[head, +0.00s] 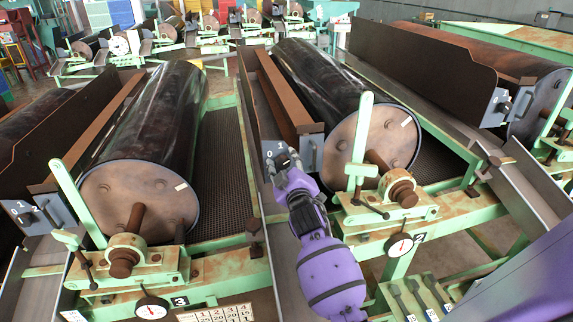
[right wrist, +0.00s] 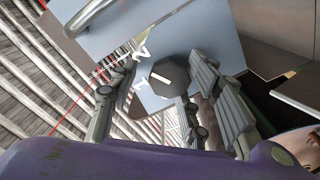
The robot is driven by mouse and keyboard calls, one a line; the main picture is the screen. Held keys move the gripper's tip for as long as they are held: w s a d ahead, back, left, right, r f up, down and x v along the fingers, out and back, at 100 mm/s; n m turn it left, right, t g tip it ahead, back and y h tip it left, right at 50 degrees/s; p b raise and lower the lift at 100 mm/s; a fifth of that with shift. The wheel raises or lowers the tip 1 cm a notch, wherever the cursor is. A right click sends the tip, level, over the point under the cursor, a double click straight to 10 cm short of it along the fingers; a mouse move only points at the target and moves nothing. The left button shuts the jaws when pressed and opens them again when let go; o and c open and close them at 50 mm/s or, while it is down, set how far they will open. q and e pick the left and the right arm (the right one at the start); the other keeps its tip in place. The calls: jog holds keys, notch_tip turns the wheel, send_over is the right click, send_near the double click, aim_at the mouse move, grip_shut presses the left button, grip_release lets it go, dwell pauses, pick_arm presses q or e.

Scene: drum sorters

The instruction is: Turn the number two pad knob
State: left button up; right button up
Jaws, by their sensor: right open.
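The pad knob (right wrist: 168,78) is a dark, many-sided knob with a white pointer line, on a blue-grey plate (right wrist: 205,55) in the right wrist view. White marks are printed on the plate beside it. My right gripper (head: 284,162) is in front of the plate. Its fingers are open, on either side of the knob in the wrist view; I cannot tell whether they touch it. My left gripper is not in view.
The dark number two drum (head: 325,85) lies right of my right gripper, with a green upright lever (head: 360,140) and a gauge (head: 399,245) near it. The number three drum (head: 160,120) lies to the left. A metal handle (right wrist: 92,14) stands near the knob.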

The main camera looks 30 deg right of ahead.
jog(key=v, duration=1.2)
jog(key=s+f+m+g, duration=0.4)
jog(key=s+f+g, duration=0.3)
jog(key=s+f, duration=0.75)
jog(key=s+a+f+m+g+y, duration=0.1)
jog(key=s+a+f+g, duration=0.15)
jog(key=s, duration=0.55)
jog(key=s+a+f+g+y, duration=0.1)
jog(key=s+a+g, duration=0.15)
jog(key=s, duration=0.55)
jog(key=s+a+f+m+g+y, duration=0.1)
jog(key=s+a+f+g, duration=0.15)
jog(key=s, duration=0.55)
jog(key=w+a+f+t+y, duration=0.1)
jog(key=w+a+f+t, duration=0.1)
jog(key=f, duration=0.4)
jog(key=w+a+f+t, duration=0.2)
jog(key=w+f+t, duration=0.2)
jog(key=w+f, duration=0.1)
jog(key=shift+f+y, duration=0.4)
jog(key=shift+f, duration=0.25)
